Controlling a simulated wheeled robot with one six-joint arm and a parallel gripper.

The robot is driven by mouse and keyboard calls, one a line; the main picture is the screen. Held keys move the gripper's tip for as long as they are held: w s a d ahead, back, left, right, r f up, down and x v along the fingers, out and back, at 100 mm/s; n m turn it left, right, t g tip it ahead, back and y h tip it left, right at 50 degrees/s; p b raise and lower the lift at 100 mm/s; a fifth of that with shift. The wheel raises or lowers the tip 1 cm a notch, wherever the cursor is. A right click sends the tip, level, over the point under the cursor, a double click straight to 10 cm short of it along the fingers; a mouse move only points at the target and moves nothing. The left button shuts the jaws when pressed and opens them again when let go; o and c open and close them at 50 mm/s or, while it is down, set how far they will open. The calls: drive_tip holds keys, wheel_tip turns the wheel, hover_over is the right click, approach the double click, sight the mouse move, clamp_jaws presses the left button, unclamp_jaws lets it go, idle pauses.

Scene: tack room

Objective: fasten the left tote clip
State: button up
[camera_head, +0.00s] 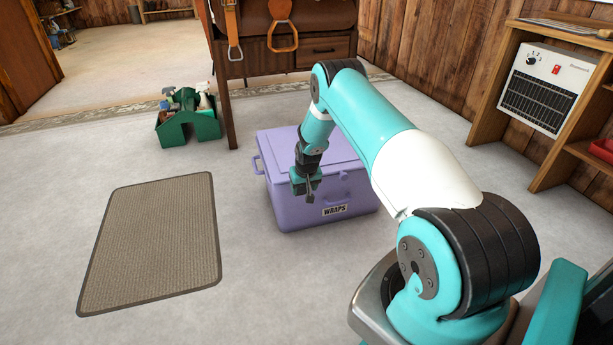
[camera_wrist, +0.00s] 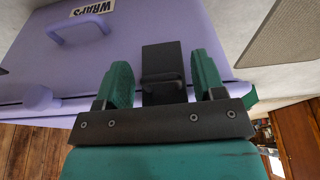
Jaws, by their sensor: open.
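The purple tote (camera_head: 285,150), labelled WRAPS, stands on the floor with its lid (camera_head: 340,152) down. It also shows in the wrist view (camera_wrist: 150,20), with its handle at upper left. A dark clip (camera_wrist: 162,55), a flat plate with a raised loop, is at the tote's front by the lid seam. My gripper (camera_wrist: 163,75) is open, its teal fingers on either side of the clip with gaps visible. In the head view my gripper (camera_head: 309,190) is at the tote's left front. I cannot tell whether the clip is engaged; its lower part is hidden by my gripper.
A ribbed mat (camera_head: 155,245) lies on the floor left of the tote. A green caddy (camera_head: 188,130) with bottles stands behind the mat. A wooden saddle stand (camera_head: 228,100) is behind the tote. A shelf with a heater (camera_head: 548,88) is at right.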

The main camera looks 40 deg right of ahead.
drive_tip(key=p+v, duration=0.6)
drive_tip(key=v, duration=1)
drive_tip(key=shift+r, duration=0.4)
drive_tip(key=shift+s+a, duration=0.1)
drive_tip(key=a+r+n+y, duration=0.2)
drive_tip(key=a+r+n, duration=0.1)
drive_tip(key=a+r, duration=0.9)
drive_tip(key=s+a+r+n+y, duration=0.1)
drive_tip(key=s+a+r+n, duration=0.1)
drive_tip(key=s+a+r, duration=0.45)
drive_tip(key=s+a+r+n+y, duration=0.15)
drive_tip(key=a+r, duration=0.25)
drive_tip(key=a, duration=0.5)
drive_tip(key=s+a+r+n+g, duration=0.1)
drive_tip(key=s+a+r+n, duration=0.15)
drive_tip(key=s, duration=0.45)
drive_tip(key=s+a+r+n+g+y, duration=0.15)
drive_tip(key=s+a, duration=0.25)
drive_tip(key=s, duration=0.4)
drive_tip(key=s+a+r+n+g, duration=0.1)
drive_tip(key=s+a+r+n, duration=0.2)
drive_tip(key=s, duration=0.4)
wheel_tip(320, 180, up, 34)
drive_tip(key=m+p, duration=0.1)
drive_tip(key=p, duration=3.3)
drive_tip(key=shift+s+a, duration=0.25)
drive_tip(key=shift+a, duration=0.25)
